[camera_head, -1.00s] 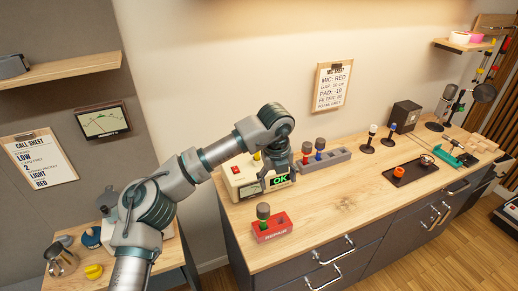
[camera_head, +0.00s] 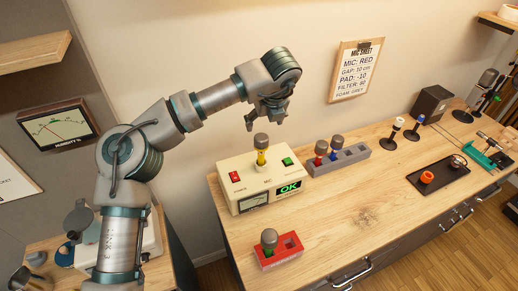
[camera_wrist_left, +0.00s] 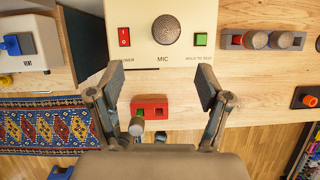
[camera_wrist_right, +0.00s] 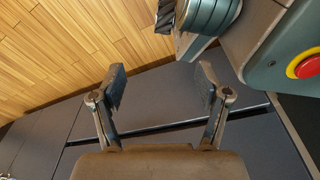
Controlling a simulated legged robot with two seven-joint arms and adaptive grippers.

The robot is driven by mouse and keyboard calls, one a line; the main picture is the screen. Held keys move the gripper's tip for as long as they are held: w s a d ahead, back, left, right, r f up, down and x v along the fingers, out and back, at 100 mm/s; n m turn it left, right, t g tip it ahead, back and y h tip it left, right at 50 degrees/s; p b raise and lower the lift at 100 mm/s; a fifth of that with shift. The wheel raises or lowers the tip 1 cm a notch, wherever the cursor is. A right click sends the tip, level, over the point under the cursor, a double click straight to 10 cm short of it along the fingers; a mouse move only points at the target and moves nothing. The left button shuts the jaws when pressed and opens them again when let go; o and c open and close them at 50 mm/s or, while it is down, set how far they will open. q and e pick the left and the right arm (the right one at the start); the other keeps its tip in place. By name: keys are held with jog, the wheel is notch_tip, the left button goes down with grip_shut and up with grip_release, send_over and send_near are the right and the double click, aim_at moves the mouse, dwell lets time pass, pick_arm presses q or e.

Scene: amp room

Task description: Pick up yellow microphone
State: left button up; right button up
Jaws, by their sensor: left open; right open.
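The yellow microphone (camera_head: 261,158) has a grey round head and stands upright in the top of a cream tester box (camera_head: 240,203) with an OK display. In the left wrist view only its grey head (camera_wrist_left: 166,30) shows, seen from above. My left gripper (camera_head: 265,119) is open and empty, above the yellow microphone and apart from it. In the left wrist view the open fingers (camera_wrist_left: 158,88) point toward the tester's front edge. My right gripper (camera_wrist_right: 160,85) is open and empty over dark panels and wood floor; it is outside the head view.
A red holder (camera_head: 278,255) with a green microphone (camera_head: 269,241) stands in front of the tester. A grey rack (camera_head: 342,160) with red and blue microphones is to its right. A dark tray (camera_head: 438,180) lies farther right. The wooden counter (camera_head: 360,215) between is clear.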

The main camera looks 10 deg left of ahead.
aim_at(264, 140)
pick_arm(q)
jog(key=x, duration=0.3)
jog(key=d+x, duration=0.1)
jog(key=x, duration=0.6)
jog(key=shift+w+d+f, duration=0.15)
jog(key=shift+d, duration=0.15)
jog(key=shift+a+f, duration=0.15)
jog(key=shift+a, duration=0.05)
jog(key=x, duration=0.3)
jog(key=p+x, duration=0.1)
jog(key=x, duration=0.1)
jog(key=shift+a, duration=0.35)
jog(key=shift+f, duration=0.15)
jog(key=shift+d, duration=0.45)
jog(key=c, duration=0.7)
grip_shut()
jog(key=shift+a, duration=0.25)
pick_arm(e)
jog(key=shift+s+d+f, duration=0.25)
jog(key=shift+s+f, duration=0.15)
jog(key=shift+s, duration=0.2)
jog(key=shift+s+d+f, duration=0.25)
jog(key=shift+s+f, duration=0.15)
jog(key=shift+s, duration=0.2)
